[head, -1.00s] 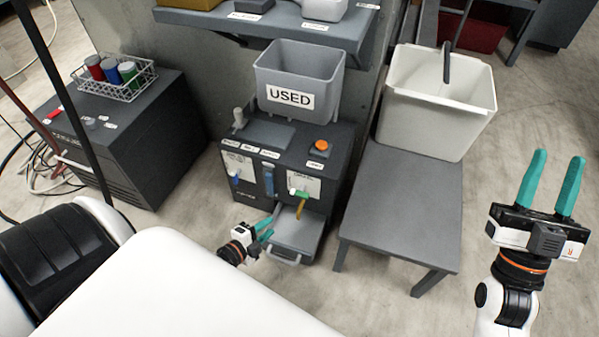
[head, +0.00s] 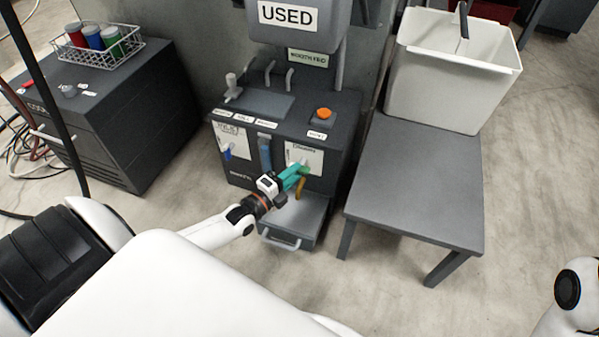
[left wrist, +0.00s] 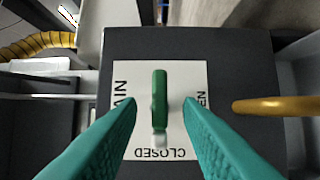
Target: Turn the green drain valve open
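The green drain valve (left wrist: 160,98) shows in the left wrist view as an upright handle in front of a white plate (left wrist: 118,80) lettered "CLOSED", with partly hidden words at its sides. Its tip end lies by the word CLOSED. My left gripper (left wrist: 160,112) is open, its teal fingers on either side of the handle, with a gap on each side. In the head view my left gripper (head: 298,176) is at the valve on the front of the dark booth unit (head: 335,150), and it partly hides the valve (head: 305,171). My right gripper is out of the head view; only part of that arm shows.
A brass spout (head: 300,188) hangs below the valve, above a grey drawer tray (head: 300,217). A blue-handled valve (head: 227,153) is to the left. A grey table (head: 415,190) with a white bin (head: 450,80) stands to the right. Open floor lies in front.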

